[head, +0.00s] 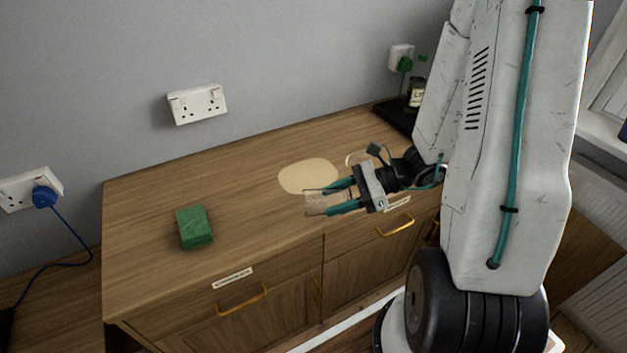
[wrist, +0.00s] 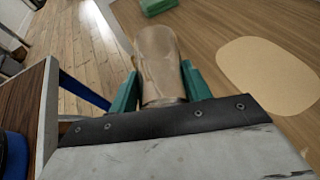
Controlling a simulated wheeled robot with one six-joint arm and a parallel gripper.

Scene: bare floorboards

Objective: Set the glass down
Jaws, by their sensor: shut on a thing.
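The glass (wrist: 158,62) is clear with a brownish tint and sits between the two green fingers in the wrist view. In the head view the glass (head: 318,204) is faint against the wood. My gripper (head: 332,201) is shut on it, near the front edge of the wooden cabinet top (head: 255,225). My gripper also shows in the wrist view (wrist: 160,88). I cannot tell whether the glass touches the top.
A pale oval mat (head: 308,175) lies bare just behind my gripper. A green sponge-like block (head: 194,227) lies to the left. A dark tray (head: 397,114) with a jar (head: 416,94) is at the back right. The top between block and mat is clear.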

